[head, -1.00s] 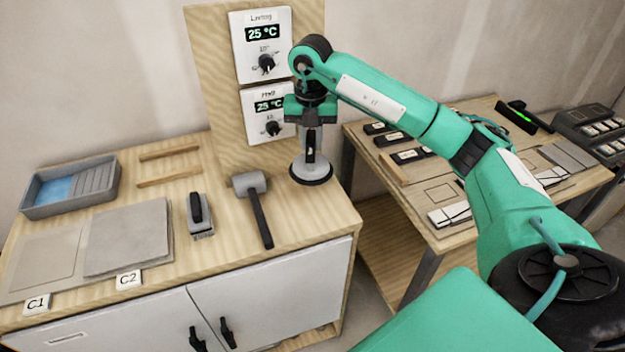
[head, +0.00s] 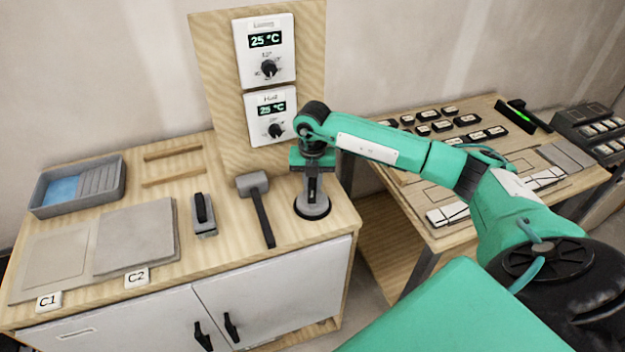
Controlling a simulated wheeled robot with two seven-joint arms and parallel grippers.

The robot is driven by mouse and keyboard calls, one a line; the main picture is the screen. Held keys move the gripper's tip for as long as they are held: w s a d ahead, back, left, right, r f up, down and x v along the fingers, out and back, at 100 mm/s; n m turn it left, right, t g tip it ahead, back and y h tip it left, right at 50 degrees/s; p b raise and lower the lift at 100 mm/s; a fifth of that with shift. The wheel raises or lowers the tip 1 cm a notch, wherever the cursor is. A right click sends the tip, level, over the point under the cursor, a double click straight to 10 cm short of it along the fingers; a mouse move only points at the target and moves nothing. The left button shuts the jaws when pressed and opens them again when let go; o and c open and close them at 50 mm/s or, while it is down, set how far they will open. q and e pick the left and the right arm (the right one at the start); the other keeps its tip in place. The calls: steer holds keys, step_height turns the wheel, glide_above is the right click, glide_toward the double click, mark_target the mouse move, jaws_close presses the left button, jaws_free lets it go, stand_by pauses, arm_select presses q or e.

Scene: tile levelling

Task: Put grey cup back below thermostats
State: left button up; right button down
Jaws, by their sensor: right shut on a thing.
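The grey cup (head: 312,207) is a grey suction cup with a black rim at its base. It is upright at the right end of the wooden bench top (head: 285,237), in front of the thermostat board. My right gripper (head: 312,172) points down and is shut on the cup's handle, partly hiding it. The cup's base looks level with the bench top; I cannot tell for sure whether it touches. The upper thermostat (head: 284,50) and the lower thermostat (head: 290,105) both read 25 °C on the board, above and left of the cup. My left gripper is not in view.
A mallet (head: 262,215) lies just left of the cup. Further left are a grey-black hand tool (head: 203,215), tiles (head: 135,237) and a grey tray with blue inside (head: 122,175). A second table (head: 410,213) with small dark blocks stands to the right, across a gap.

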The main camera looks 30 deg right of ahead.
steer(key=c, duration=1.3)
jaws_free()
steer(key=shift+f, duration=0.1)
step_height(320, 180, up, 12)
steer(key=b, duration=0.3)
steer(key=shift+b, duration=0.4)
